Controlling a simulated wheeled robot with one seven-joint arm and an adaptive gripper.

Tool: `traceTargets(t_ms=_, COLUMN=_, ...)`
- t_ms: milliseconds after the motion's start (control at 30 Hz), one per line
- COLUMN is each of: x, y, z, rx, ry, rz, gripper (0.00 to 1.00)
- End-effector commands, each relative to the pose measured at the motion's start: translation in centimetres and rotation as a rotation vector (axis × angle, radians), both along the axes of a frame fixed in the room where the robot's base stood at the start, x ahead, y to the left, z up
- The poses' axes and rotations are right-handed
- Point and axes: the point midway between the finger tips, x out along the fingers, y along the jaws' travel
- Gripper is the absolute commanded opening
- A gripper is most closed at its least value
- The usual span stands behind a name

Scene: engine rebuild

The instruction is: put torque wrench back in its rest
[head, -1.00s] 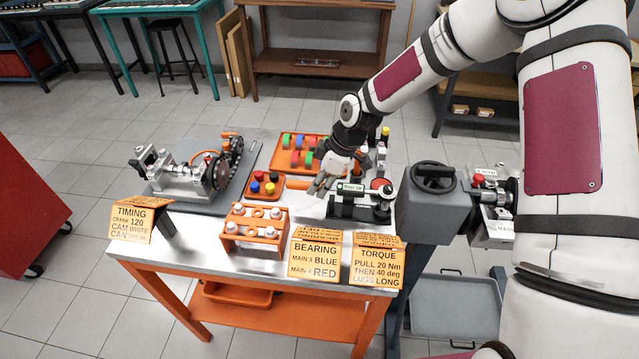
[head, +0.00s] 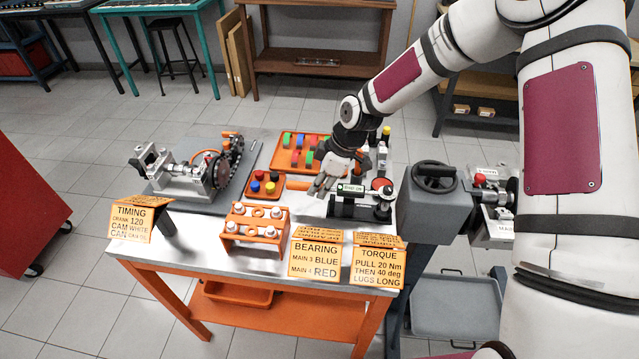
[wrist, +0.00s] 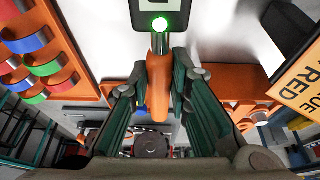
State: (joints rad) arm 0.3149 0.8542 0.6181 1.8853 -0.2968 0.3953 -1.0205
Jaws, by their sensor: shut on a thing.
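The torque wrench has an orange handle (wrist: 157,88) and a dark head part with a green light (wrist: 159,24) in the wrist view. In the head view its orange handle end (head: 297,185) sticks out left of my gripper (head: 325,186), and a small white-and-green label (head: 352,188) shows to the right. My gripper (wrist: 158,85) is shut on the handle, a finger on each side. A black stand (head: 358,208) is right of and below my gripper; I take it for the rest. Whether the wrench touches it cannot be told.
A small orange tray with coloured caps (head: 264,186) and a larger orange tray of coloured pieces (head: 300,153) lie close by. An orange block with white-topped posts (head: 252,226) and orange signs (head: 315,258) line the front.

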Motion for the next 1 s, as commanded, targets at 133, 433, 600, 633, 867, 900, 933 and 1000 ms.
traceTargets(t_ms=133, x=0.0, y=0.0, z=-0.2, rx=0.000, ry=-0.001, rz=0.000, gripper=0.00)
traceTargets(t_ms=433, x=0.0, y=0.0, z=-0.6, rx=0.000, ry=-0.001, rz=0.001, gripper=0.00)
traceTargets(t_ms=600, x=0.0, y=0.0, z=-0.8, rx=0.000, ry=-0.001, rz=0.001, gripper=0.00)
traceTargets(t_ms=633, x=0.0, y=0.0, z=-0.8, rx=0.000, ry=-0.001, rz=0.001, gripper=0.00)
traceTargets(t_ms=867, x=0.0, y=0.0, z=-1.2, rx=0.001, ry=-0.001, rz=0.001, gripper=0.00)
traceTargets(t_ms=900, x=0.0, y=0.0, z=-1.2, rx=0.001, ry=-0.001, rz=0.001, gripper=0.00)
traceTargets(t_ms=933, x=0.0, y=0.0, z=-1.2, rx=0.001, ry=-0.001, rz=0.001, gripper=0.00)
traceTargets(t_ms=1000, x=0.0, y=0.0, z=-1.3, rx=0.000, ry=-0.001, rz=0.001, gripper=0.00)
